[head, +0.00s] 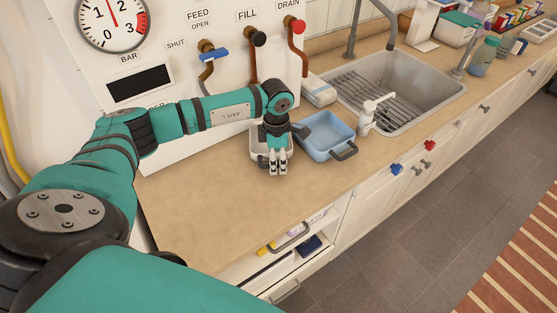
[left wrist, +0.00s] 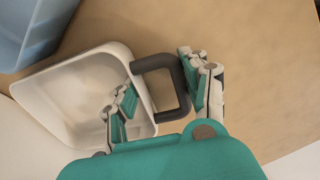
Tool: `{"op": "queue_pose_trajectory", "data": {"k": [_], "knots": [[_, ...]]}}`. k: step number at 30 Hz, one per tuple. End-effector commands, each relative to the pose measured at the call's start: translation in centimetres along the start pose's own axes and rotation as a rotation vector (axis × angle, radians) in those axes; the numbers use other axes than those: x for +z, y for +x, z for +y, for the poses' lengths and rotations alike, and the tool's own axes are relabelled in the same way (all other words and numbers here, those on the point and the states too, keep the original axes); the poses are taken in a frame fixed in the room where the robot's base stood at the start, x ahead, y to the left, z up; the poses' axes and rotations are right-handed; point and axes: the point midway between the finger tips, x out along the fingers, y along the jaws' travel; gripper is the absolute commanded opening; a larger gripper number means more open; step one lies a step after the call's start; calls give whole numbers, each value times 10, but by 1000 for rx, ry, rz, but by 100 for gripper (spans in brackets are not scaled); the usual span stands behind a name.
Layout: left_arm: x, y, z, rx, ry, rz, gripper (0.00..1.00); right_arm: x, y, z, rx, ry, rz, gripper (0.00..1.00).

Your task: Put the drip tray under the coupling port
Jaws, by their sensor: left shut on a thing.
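A white tray (head: 258,145) with a dark handle stands on the counter below the panel; most of it is hidden behind my left gripper in the head view. My left gripper (head: 278,167) points down at its front side. Which tray is the drip tray and which fitting is the coupling port, I cannot tell.
The panel carries FEED (head: 214,54), FILL (head: 257,40) and DRAIN (head: 297,27) valves with pipes. A sink (head: 425,95) and a white tap-like piece (head: 368,118) lie to the right. The counter front (head: 215,200) is clear. A drawer (head: 300,250) below stands open.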

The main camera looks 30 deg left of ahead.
Motion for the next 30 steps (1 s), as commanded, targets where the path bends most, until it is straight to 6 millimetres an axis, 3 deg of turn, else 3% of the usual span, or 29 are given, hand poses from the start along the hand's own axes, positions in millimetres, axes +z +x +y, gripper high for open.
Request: {"op": "queue_pose_trajectory", "data": {"k": [1,11,12,18,26,30], "knots": [[-10,-5,18,38,-19,9,13,0,2,0,0,0,0,29],[-13,-6,20,37,-20,7,34,1,4,0,0,-1,0,29],[-13,-6,20,37,-20,8,70,1,4,0,0,-1,0,29],[-13,-5,19,35,-21,10,96,2,3,5,6,-3,-2,29],[-13,-5,17,31,-18,12,96,2,4,5,6,-1,-3,29],[-12,-20,16,31,-17,9,96,2,4,4,5,-1,-2,29]]}}
